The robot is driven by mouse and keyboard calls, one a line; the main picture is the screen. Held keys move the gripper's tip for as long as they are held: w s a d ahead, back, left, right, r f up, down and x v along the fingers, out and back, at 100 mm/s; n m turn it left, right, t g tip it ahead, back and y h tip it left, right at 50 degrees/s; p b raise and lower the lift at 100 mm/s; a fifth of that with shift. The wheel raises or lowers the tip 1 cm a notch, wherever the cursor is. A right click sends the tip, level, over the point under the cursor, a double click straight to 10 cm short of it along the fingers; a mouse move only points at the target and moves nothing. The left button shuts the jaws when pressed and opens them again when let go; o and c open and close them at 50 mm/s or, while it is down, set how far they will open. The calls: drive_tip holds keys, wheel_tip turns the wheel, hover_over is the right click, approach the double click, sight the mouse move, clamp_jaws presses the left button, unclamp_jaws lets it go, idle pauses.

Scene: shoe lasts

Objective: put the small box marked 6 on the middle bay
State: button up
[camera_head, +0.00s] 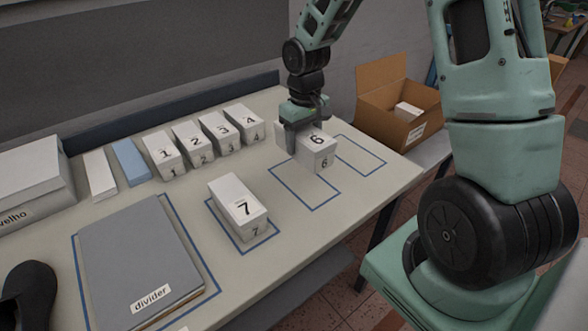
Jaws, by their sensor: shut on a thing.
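The small white box marked 6 (318,157) is held in my gripper (303,128), which is shut on it. The box is over the far part of the middle bay (318,208), a blue outline on the table, and partly hides it. Whether the box touches the table I cannot tell. The rest of the middle bay is bare. One gripper finger shows at the box's left side; the other is hidden.
A box marked 7 (240,208) stands in the left bay; the right bay (378,165) looks empty. Boxes marked 1 to 4 (165,157) stand in a row behind. A grey divider (135,255) lies front left. An open cardboard box (388,105) stands beyond the table's right end.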

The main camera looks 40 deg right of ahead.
wheel_tip(320, 180, down, 9)
drive_tip(key=shift+f+p, duration=0.15)
drive_tip(key=shift+p, duration=0.2)
drive_tip(key=shift+f, duration=0.1)
drive_tip(key=o, duration=1.1)
wheel_tip(320, 180, up, 12)
drive_tip(key=shift+a+b, duration=0.1)
drive_tip(key=shift+b, duration=0.4)
drive_tip(key=s+a+r+n, duration=0.2)
drive_tip(key=s+a+r, duration=0.15)
drive_tip(key=a, duration=0.65)
drive_tip(key=s+a+r+n, duration=0.1)
drive_tip(key=s+a, duration=0.3)
drive_tip(key=s, duration=0.3)
drive_tip(key=s+a+r+n, duration=0.1)
drive_tip(key=s+a+n, duration=0.1)
drive_tip(key=s+a, duration=0.3)
drive_tip(key=s+a+r+n, duration=0.1)
drive_tip(key=s+a+n, duration=0.1)
drive_tip(key=s+a, duration=0.3)
drive_tip(key=shift+s+a+y, duration=0.15)
drive_tip(key=shift+s+y, duration=0.15)
drive_tip(key=shift+s, duration=1.65)
